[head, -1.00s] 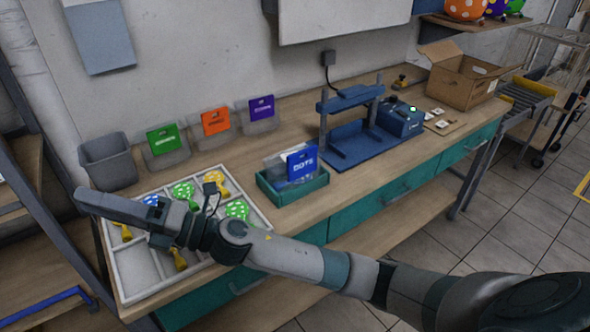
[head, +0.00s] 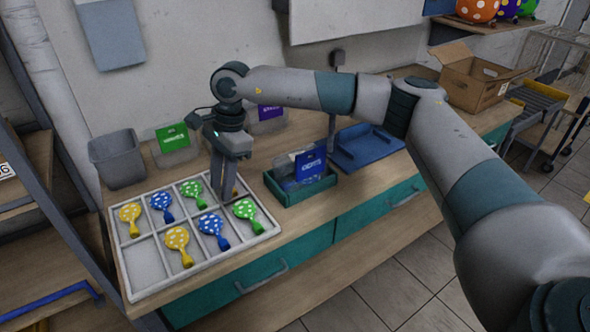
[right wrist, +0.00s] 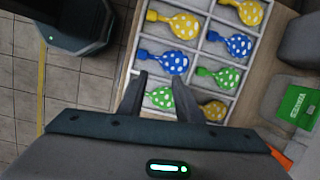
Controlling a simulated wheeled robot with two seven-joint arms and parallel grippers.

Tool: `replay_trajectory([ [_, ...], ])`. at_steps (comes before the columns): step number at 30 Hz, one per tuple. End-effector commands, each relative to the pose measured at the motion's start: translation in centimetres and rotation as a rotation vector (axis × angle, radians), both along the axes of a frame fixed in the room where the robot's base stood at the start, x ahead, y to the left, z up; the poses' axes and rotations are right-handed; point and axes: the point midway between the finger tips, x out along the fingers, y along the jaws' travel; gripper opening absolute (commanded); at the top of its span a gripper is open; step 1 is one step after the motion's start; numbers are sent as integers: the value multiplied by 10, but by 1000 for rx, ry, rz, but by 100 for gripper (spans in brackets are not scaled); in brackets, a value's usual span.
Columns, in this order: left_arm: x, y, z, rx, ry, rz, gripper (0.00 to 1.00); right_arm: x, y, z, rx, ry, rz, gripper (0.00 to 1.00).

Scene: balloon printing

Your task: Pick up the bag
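A clear bag with a blue label (head: 310,162) stands in a small teal tray (head: 291,195) on the bench. Another clear bag with a green label (head: 173,139) stands by the wall, and one with a purple label (head: 268,112) is partly hidden behind my right arm. The green label also shows in the right wrist view (right wrist: 300,105). My right gripper (head: 226,198) points down over the right part of the white balloon tray (head: 147,270), left of the teal tray. In the right wrist view its fingers (right wrist: 160,100) are apart, with nothing held between them. My left gripper is out of view.
Dotted balloons, such as a green one (head: 246,209) and a blue one (head: 212,225), lie in the tray's compartments. A grey bin (head: 117,158) stands behind it. A blue press base (head: 362,147) and a cardboard box (head: 478,82) are farther right.

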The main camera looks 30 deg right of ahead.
Motion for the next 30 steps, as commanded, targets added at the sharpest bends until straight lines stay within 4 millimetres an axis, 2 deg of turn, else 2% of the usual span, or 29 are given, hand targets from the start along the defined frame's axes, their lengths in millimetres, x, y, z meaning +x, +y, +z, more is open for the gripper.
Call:
replay_trajectory([
  [1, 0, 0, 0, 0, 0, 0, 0, 13, -36, 17, -103, -28, -12, 31],
  [3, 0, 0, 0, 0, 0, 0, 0, 24, -82, 38, -239, -49, -28, 31],
  [6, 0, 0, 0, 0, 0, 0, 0, 33, -140, 70, -406, -61, -62, 31],
  [9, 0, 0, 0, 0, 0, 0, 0, 34, -183, 98, -525, -59, -98, 31],
  [12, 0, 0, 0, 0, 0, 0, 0, 32, -208, 117, -597, -53, -124, 31],
  [16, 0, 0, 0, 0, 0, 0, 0, 31, -220, 126, -633, -47, -137, 31],
  [30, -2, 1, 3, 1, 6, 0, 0, 31, -222, 120, -632, -46, -135, 31],
])
